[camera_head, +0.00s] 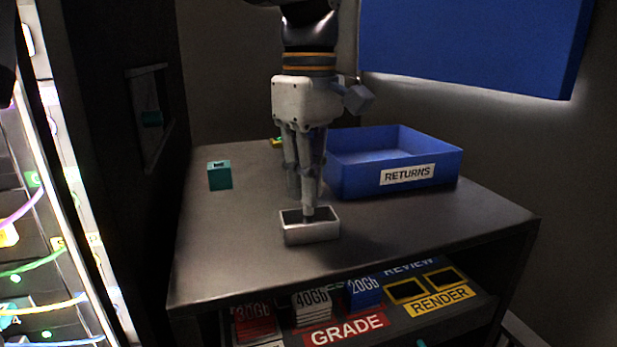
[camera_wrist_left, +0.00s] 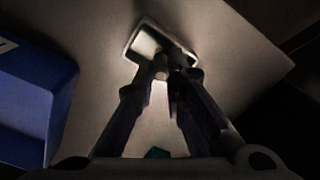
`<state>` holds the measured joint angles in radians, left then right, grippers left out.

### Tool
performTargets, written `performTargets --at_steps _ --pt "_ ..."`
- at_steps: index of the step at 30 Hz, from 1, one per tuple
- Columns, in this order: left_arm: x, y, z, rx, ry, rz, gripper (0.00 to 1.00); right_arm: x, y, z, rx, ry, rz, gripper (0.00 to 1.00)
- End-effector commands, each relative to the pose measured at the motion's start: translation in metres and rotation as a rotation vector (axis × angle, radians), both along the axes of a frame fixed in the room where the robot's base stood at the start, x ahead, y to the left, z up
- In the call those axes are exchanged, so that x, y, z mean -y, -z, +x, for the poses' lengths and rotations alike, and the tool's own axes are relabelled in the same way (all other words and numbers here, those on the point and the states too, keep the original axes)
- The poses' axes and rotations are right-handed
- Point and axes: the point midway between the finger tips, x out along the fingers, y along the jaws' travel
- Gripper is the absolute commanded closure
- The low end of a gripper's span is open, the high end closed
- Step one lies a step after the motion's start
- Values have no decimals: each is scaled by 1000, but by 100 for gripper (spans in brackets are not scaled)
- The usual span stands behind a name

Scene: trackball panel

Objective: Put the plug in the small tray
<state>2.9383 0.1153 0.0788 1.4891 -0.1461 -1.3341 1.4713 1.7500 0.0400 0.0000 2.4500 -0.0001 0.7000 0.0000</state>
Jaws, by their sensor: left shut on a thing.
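The small tray (camera_head: 312,234) is a pale open box near the front middle of the table top. It also shows in the wrist view (camera_wrist_left: 133,40), under my fingertips. My left gripper (camera_head: 308,212) comes straight down over the tray, with its fingertips at the tray's opening. In the wrist view, the left gripper (camera_wrist_left: 165,72) is shut on a small greyish piece, which I take to be the plug (camera_wrist_left: 161,71). Most of it is hidden by the fingers, and I cannot tell whether it touches the tray floor. My right gripper is not in view.
A blue bin (camera_head: 352,180) labelled RETURNS stands right of the gripper. A teal block (camera_head: 219,177) stands at the left, and a small yellow-green item (camera_head: 276,142) lies behind the gripper. Below, a shelf holds labelled cartridges (camera_head: 312,305). A lit cable panel (camera_head: 45,250) is at far left.

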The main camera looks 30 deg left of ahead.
Motion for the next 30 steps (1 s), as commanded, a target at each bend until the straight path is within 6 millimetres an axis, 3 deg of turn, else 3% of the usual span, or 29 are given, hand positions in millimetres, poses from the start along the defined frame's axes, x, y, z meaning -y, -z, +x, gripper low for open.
performTargets --at_steps 20,21,24,30 --pt "0 8 0 0 0 0 100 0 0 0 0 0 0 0" --pt "0 8 0 0 0 0 84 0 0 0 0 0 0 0" --pt "0 8 0 0 0 0 65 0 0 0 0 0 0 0" --pt "0 8 0 0 0 0 65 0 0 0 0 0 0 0"
